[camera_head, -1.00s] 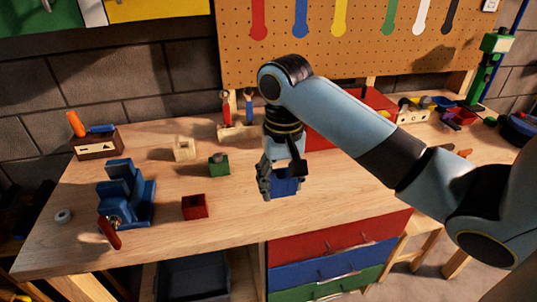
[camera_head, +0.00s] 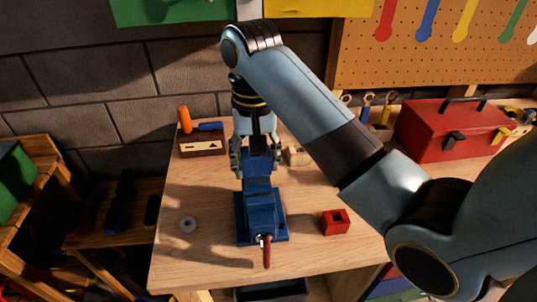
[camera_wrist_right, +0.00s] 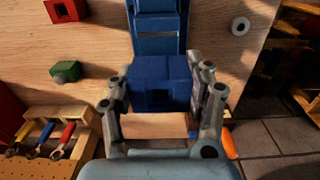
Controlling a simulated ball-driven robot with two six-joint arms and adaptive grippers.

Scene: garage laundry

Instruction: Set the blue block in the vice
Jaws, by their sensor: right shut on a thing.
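The blue vice (camera_head: 262,222) stands upright on the workbench, its red handle (camera_head: 266,252) facing the front edge. My right gripper (camera_head: 256,162) points down just behind the vice in the head view, shut on the blue block (camera_head: 259,160). In the wrist view the block (camera_wrist_right: 160,82) sits between both fingers (camera_wrist_right: 160,100), and the vice (camera_wrist_right: 157,22) lies directly beyond it. The block overlaps the vice's near end in that view. I cannot tell whether they touch. The gap between the vice jaws is not clearly visible. My left gripper is out of view.
A red block (camera_head: 336,222) lies right of the vice, a grey ring (camera_head: 188,225) left of it. A green block (camera_wrist_right: 65,72) shows in the wrist view. A red toolbox (camera_head: 450,130) is at right.

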